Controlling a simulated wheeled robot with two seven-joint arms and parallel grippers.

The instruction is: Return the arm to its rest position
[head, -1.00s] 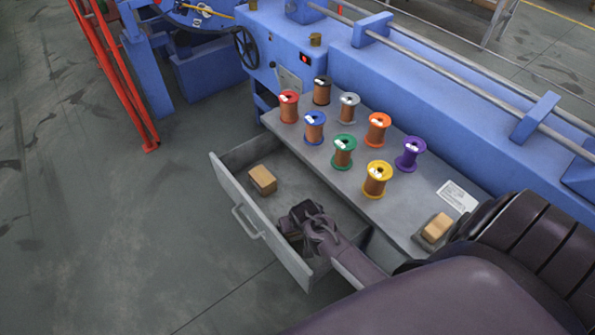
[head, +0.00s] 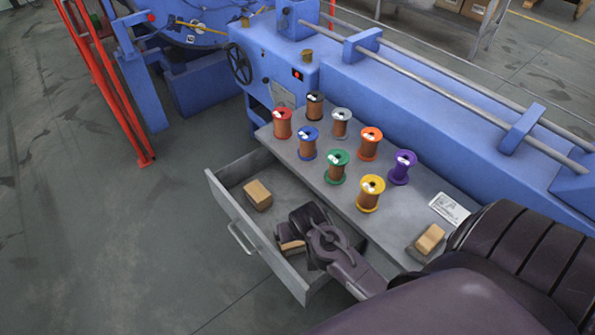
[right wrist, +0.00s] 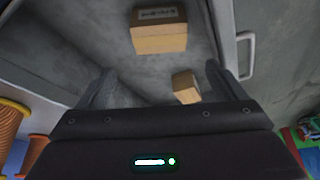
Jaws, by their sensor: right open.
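My right arm reaches in from the lower right of the head view. My right gripper (head: 300,236) is over the near end of the open grey drawer (head: 228,216). In the right wrist view its two fingers (right wrist: 157,85) are spread wide with nothing gripped. A cardboard box (head: 292,247) shows partly beneath the gripper, and the gripper hides the rest. A second cardboard box (head: 257,195) lies farther along in the drawer. The wrist view shows a larger labelled box (right wrist: 160,30) and a smaller box (right wrist: 187,87) on the drawer floor. My left gripper is not in view.
Several coloured spools, including a yellow one (head: 371,194), stand on the grey shelf (head: 325,190) beside the drawer. A box (head: 430,239) and a white label card (head: 449,208) are at its near end. The blue machine (head: 400,100) runs behind. Floor left of the drawer is clear.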

